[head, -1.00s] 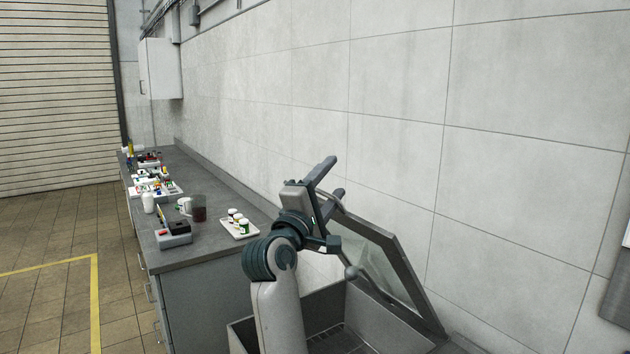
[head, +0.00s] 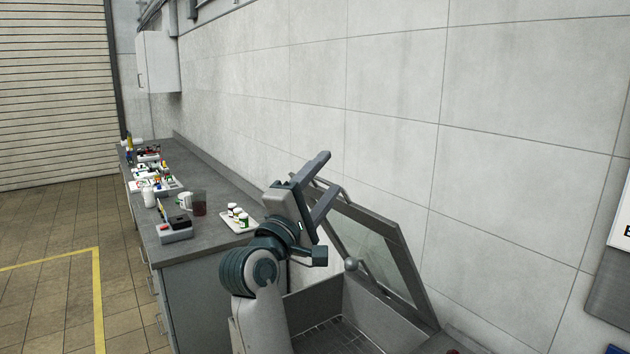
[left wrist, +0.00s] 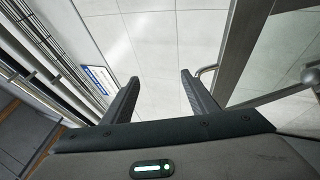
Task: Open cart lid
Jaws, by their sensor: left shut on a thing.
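The cart lid (head: 405,258), a grey frame with a clear pane, stands tilted up over the cart (head: 318,301) against the pale wall. The open cart interior with its slotted floor shows below it. The lid frame (left wrist: 240,45) runs up the right side there. My right gripper is not in view.
A grey counter (head: 210,262) stands left of the cart along the wall. It holds a white tray with small jars (head: 238,218), a grey device (head: 174,230), a dark red beaker (head: 199,204) and several small items. The tiled floor at left is clear.

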